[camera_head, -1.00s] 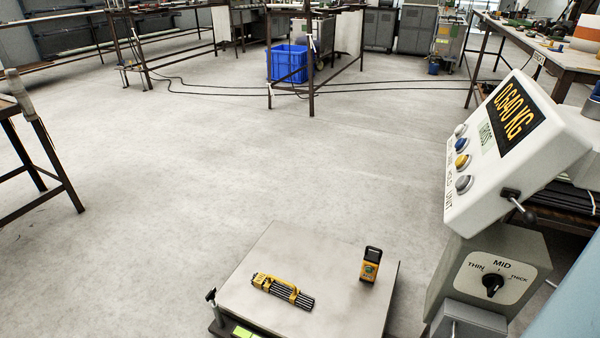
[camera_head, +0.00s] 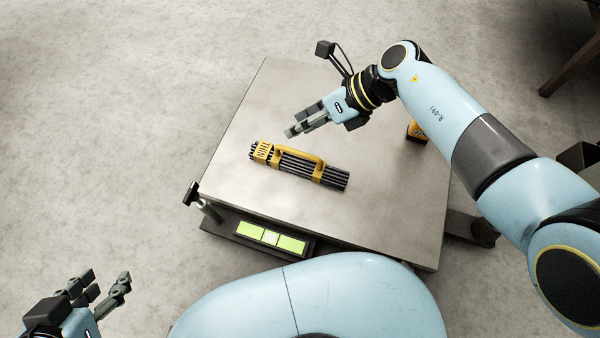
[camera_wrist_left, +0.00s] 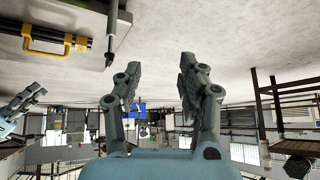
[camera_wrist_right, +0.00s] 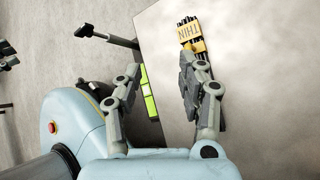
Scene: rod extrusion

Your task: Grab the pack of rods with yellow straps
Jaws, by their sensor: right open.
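The pack of rods (camera_head: 300,166) lies on the grey platform. It is a bundle of dark rods with yellow straps and a yellow handle; one end is marked THIN. My right gripper (camera_head: 290,131) is just beyond the pack in the head view, apart from it, open and empty. In the right wrist view the pack (camera_wrist_right: 191,36) shows past the open fingers (camera_wrist_right: 155,82), its lower part partly hidden by one finger. My left gripper (camera_head: 106,276) is open and empty, low at the left, away from the platform. The left wrist view shows the pack (camera_wrist_left: 48,42) at upper left.
The platform (camera_head: 240,185) has a post with a knob (camera_head: 205,207) at its left corner and green panels (camera_head: 270,237) at its near edge. A yellow and black device (camera_head: 416,132) is partly hidden behind my right arm. Floor at the left is clear.

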